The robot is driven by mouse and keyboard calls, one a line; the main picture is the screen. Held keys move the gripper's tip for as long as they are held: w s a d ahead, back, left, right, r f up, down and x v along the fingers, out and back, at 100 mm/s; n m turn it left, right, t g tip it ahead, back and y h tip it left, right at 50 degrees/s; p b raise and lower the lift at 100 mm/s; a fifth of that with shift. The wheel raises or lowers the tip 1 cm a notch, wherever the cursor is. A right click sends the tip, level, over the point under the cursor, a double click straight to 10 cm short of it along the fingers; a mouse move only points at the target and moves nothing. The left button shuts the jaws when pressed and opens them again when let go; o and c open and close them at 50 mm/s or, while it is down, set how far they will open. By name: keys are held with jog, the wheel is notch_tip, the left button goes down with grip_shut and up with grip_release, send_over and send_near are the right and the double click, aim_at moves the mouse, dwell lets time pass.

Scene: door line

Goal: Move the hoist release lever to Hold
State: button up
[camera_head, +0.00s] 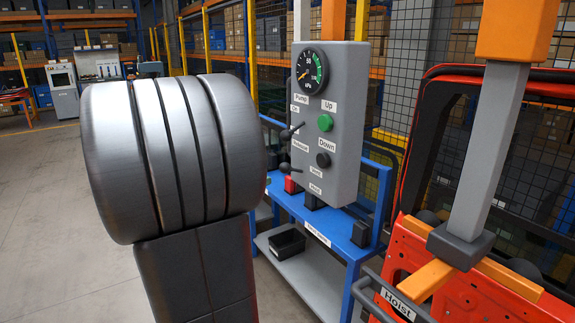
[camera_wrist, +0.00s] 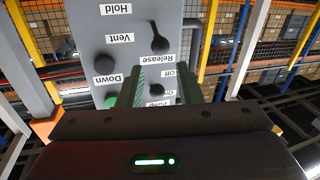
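The grey control panel (camera_head: 337,115) stands upright, with Pump, Release, Vent and Hold labels. The release lever (camera_head: 290,169) is a black knobbed handle at its lower left. The upside-down wrist view also shows the lever (camera_wrist: 160,40), its thick end beside the Release label (camera_wrist: 150,60), away from Hold (camera_wrist: 115,10). The pump lever (camera_head: 291,131) sits above it in the head view. My gripper (camera_wrist: 166,82) appears open and empty, its dark fingers either side of the pump lever's knob (camera_wrist: 157,90) in the picture; contact cannot be told. My own arm hides the gripper in the head view.
A green button (camera_head: 325,122) and a black Down button (camera_head: 323,160) sit close to the levers. The red door frame and Hoist handle (camera_head: 397,303) are at right. Floor at left is clear.

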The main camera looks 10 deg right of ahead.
aim_at(291, 170)
jog(key=p+x, duration=0.1)
jog(key=x, duration=1.1)
jog(key=shift+d, duration=0.1)
grip_shut()
